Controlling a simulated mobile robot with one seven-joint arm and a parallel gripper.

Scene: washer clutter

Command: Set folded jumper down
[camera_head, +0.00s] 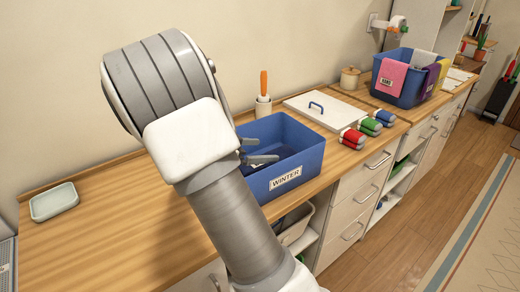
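My gripper (267,150) is inside the outline of the blue bin labelled WINTER (313,158), pointing right over its opening. Its two dark fingers show apart, with a gap between them and nothing seen in the gap. Something dark (258,168) shows low in the bin below the fingers. I cannot tell whether it is the folded jumper or shadow. No other folded jumper shows clearly. My arm hides the bin's left side and part of its inside.
Right of the bin, a white lid with a blue handle (322,112) lies near red, green and blue rolls (353,138). An orange-handled tool in a white holder (263,100) stands behind. Another blue bin (404,88) holds cloths. A pale tray (54,203) sits left; the left counter is mostly clear.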

